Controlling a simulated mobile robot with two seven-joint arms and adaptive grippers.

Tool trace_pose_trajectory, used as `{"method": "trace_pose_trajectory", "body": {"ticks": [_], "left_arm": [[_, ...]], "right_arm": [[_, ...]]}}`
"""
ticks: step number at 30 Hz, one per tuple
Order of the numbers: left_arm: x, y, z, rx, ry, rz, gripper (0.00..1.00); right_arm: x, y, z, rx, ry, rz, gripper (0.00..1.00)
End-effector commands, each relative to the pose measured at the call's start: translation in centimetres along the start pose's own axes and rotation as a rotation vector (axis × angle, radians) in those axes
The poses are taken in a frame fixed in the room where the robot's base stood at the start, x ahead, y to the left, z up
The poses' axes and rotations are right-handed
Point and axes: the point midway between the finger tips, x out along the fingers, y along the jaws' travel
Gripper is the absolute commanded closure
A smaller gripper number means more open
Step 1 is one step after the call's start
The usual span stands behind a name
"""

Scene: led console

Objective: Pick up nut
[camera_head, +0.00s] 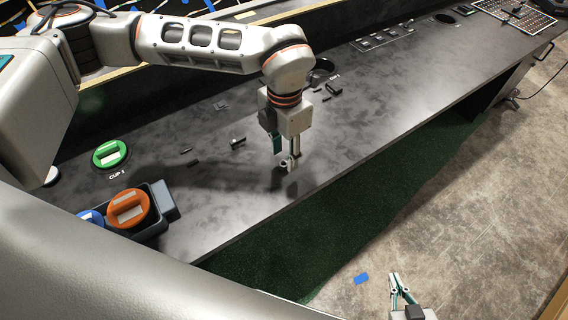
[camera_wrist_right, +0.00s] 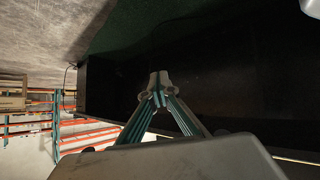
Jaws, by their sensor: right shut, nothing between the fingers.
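A small ring-shaped part, apparently the nut (camera_head: 284,163), shows on the dark table at the tips of my left gripper (camera_head: 286,155). The left gripper points down over it with its fingers apart. The fingertips partly hide the part, and I cannot tell whether they touch it. My right gripper (camera_head: 400,290) is out over the floor, away from the table. Its fingertips meet in the right wrist view (camera_wrist_right: 158,79), shut and empty.
Small dark parts (camera_head: 238,143) lie on the table (camera_head: 370,110) left of the left gripper. A blue piece (camera_head: 361,279) lies on the floor.

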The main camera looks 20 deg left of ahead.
Motion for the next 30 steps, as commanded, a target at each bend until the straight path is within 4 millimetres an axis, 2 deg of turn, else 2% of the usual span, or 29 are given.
{"method": "trace_pose_trajectory", "body": {"ticks": [1,4,11,12,15,16,30], "left_arm": [[1.1,-0.1,-0.1,-0.001,0.005,-0.003,0.66],[2.1,-0.1,-0.1,-0.001,0.003,-0.002,0.66],[2.3,0.0,0.0,0.000,0.000,0.000,0.66],[2.3,0.0,0.0,0.000,0.000,0.000,0.71],[2.3,0.0,0.0,0.000,0.000,0.000,0.97],[2.3,0.0,0.0,0.000,0.000,0.000,0.99],[1.7,0.0,0.0,0.000,-0.001,0.000,0.99]], "right_arm": [[0.1,0.0,0.3,-0.001,-0.004,0.000,1.00],[0.1,0.1,0.4,-0.003,-0.005,0.002,1.00],[0.4,0.7,-0.2,-0.010,0.006,0.010,1.00],[0.5,0.8,-0.3,-0.010,0.008,0.011,1.00],[0.5,0.8,-0.4,-0.012,0.010,0.011,1.00],[0.5,0.8,-0.4,-0.012,0.010,0.011,1.00],[0.3,0.6,-0.1,-0.010,0.004,0.007,1.00]]}}
